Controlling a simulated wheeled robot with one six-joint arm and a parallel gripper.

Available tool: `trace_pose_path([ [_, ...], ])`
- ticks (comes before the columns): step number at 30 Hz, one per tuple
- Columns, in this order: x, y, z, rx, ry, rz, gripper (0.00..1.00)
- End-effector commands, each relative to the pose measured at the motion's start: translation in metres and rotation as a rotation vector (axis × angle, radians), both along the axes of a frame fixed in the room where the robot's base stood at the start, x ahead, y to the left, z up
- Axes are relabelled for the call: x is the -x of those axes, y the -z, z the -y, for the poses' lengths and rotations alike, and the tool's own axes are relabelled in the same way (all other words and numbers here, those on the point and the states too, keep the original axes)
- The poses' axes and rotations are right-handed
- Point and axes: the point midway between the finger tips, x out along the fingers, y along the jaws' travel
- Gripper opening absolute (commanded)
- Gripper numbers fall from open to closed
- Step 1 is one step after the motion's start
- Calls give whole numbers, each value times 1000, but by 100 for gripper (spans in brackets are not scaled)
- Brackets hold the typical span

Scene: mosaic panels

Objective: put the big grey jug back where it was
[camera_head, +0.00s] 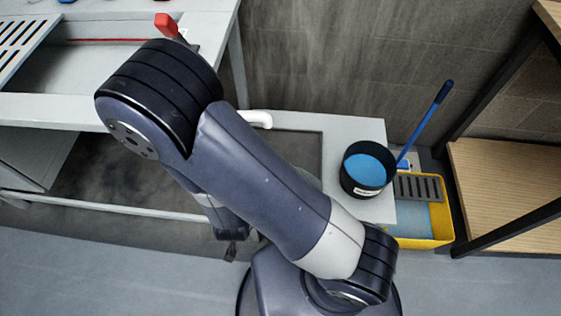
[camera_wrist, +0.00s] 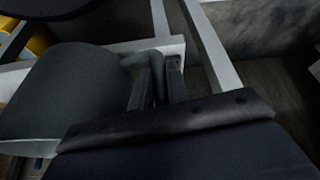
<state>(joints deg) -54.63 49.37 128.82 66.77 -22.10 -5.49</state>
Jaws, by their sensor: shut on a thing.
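The big grey jug (camera_wrist: 60,95) fills the left of the wrist view, close to my gripper. Its handle (camera_wrist: 132,62) reaches toward my fingers. My gripper (camera_wrist: 158,78) is shut on the jug, at the handle; the fingers hide part of the grip. In the head view my arm crosses the middle and hides the jug; whether it touches anything below cannot be told.
A black bucket of blue liquid (camera_head: 349,184) stands on the low pale bench (camera_head: 345,128). Beside it is a yellow mop bucket (camera_head: 443,215) with a blue-handled mop (camera_head: 428,118). A wooden shelf (camera_head: 505,180) stands right. A pale sink table (camera_head: 60,112) stands left.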

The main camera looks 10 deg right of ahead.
Motion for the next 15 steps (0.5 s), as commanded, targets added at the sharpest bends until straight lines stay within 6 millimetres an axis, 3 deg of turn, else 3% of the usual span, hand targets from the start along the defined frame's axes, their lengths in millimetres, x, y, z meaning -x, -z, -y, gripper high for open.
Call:
trace_pose_path([
  [5, -10, 0, 2, -1, 4, 2, 0],
  [15, -80, -2, 14, -2, 8, 2, 0],
])
